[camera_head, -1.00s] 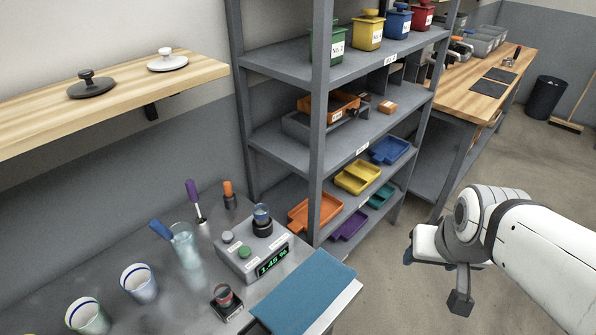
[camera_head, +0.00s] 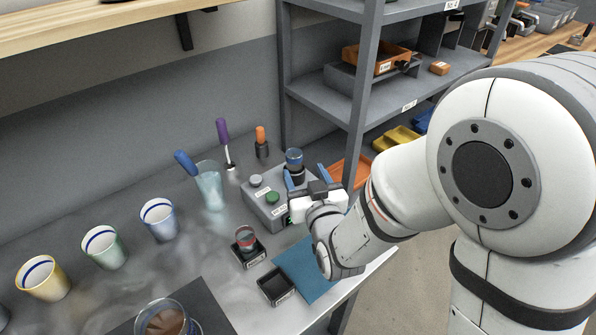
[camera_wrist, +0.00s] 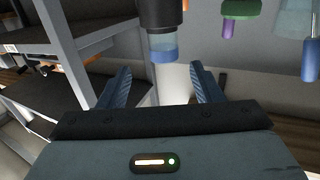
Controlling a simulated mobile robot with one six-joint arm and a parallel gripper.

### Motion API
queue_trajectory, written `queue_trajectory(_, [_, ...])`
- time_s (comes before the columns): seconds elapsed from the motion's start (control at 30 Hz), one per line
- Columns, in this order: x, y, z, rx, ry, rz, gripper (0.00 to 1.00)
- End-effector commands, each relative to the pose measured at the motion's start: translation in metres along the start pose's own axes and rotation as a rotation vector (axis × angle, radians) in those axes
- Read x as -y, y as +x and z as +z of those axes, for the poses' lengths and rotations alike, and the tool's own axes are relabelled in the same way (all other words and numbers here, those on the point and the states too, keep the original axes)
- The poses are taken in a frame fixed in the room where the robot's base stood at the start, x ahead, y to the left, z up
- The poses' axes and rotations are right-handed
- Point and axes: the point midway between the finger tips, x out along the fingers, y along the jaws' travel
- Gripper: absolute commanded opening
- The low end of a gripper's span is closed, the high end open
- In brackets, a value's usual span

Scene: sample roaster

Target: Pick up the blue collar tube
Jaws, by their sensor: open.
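The blue collar tube (camera_head: 294,158) stands upright in a dark holder on top of the grey scale box (camera_head: 262,205). In the wrist view, which is upside down, the tube's blue band (camera_wrist: 163,48) hangs below the dark part, between the lines of my two fingers and beyond their tips. My gripper (camera_head: 307,174) is open, with its blue fingers spread and nothing between them. It is at the right side of the scale box, close in front of the tube. I cannot tell the exact gap to the tube.
A red-banded tube (camera_head: 246,238) stands in a black holder in front of the scale. An empty black holder (camera_head: 276,286) and blue mat (camera_head: 308,266) lie nearer. A glass with a blue-handled tool (camera_head: 208,186), purple-handled tool (camera_head: 223,132) and several cups stand left. Shelving (camera_head: 365,100) rises behind.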

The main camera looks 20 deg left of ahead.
Motion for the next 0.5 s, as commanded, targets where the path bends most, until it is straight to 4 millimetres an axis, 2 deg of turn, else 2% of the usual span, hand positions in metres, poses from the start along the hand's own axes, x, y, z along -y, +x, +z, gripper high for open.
queue_trajectory(0.17, [0.010, 0.006, 0.002, -0.039, -0.004, -0.016, 0.59])
queue_trajectory(0.5, [0.006, 0.049, 0.000, -0.040, -0.004, -0.013, 0.59])
